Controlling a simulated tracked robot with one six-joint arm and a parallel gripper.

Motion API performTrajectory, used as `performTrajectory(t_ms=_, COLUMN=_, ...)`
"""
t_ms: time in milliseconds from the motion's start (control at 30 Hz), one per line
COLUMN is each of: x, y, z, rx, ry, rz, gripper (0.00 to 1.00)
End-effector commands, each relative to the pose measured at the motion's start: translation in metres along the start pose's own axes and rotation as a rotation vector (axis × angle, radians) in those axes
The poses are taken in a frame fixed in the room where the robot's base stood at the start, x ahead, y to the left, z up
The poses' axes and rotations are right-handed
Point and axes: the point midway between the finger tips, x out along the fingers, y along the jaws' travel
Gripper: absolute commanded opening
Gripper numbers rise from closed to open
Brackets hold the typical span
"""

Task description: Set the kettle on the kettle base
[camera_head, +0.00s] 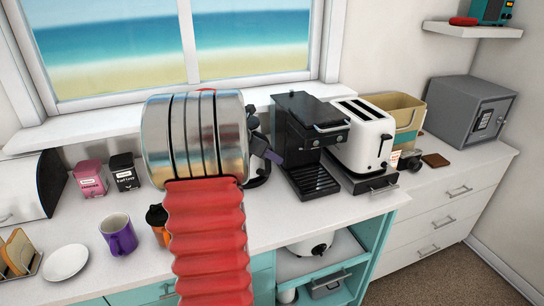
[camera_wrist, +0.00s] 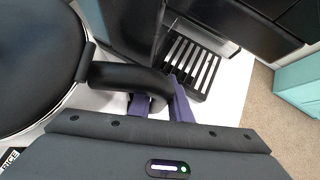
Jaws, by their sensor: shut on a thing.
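The kettle (camera_wrist: 38,65) has a round black lid with a silver rim and fills the left of the wrist view. Its black handle (camera_wrist: 125,77) reaches right, between the purple fingers of my gripper (camera_wrist: 160,106), which is shut on it. In the head view my gripper (camera_head: 264,150) shows at the right of my arm, with a dark part of the handle (camera_head: 262,170) near it. My arm hides most of the kettle there. I cannot make out the kettle base in either view, nor whether the kettle touches anything beneath.
A black coffee machine (camera_head: 308,130) with a slatted drip tray (camera_wrist: 195,65) stands close right of my gripper. A white toaster (camera_head: 362,137) is beyond it. A purple mug (camera_head: 118,236), an orange, black-topped container (camera_head: 158,222) and canisters (camera_head: 90,178) stand left of my arm.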

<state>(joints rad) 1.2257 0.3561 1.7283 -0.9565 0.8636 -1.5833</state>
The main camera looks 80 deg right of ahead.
Motion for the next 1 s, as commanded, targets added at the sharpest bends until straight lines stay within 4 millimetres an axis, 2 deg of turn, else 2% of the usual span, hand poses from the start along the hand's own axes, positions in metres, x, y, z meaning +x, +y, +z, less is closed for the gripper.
performTrajectory(t_ms=267, x=0.001, y=0.001, z=-0.001, rx=0.003, ry=-0.003, rz=0.003, gripper=0.0)
performTrajectory(t_ms=300, x=0.001, y=0.001, z=-0.001, rx=0.003, ry=-0.003, rz=0.003, gripper=0.2)
performTrajectory(t_ms=400, x=0.001, y=0.001, z=-0.001, rx=0.002, ry=-0.002, rz=0.003, gripper=0.25)
performTrajectory(t_ms=667, x=0.002, y=0.0, z=-0.004, rx=-0.002, ry=0.001, rz=-0.001, gripper=0.25)
performTrajectory(t_ms=1000, x=-0.016, y=0.001, z=-0.003, rx=-0.001, ry=-0.001, rz=0.001, gripper=0.25)
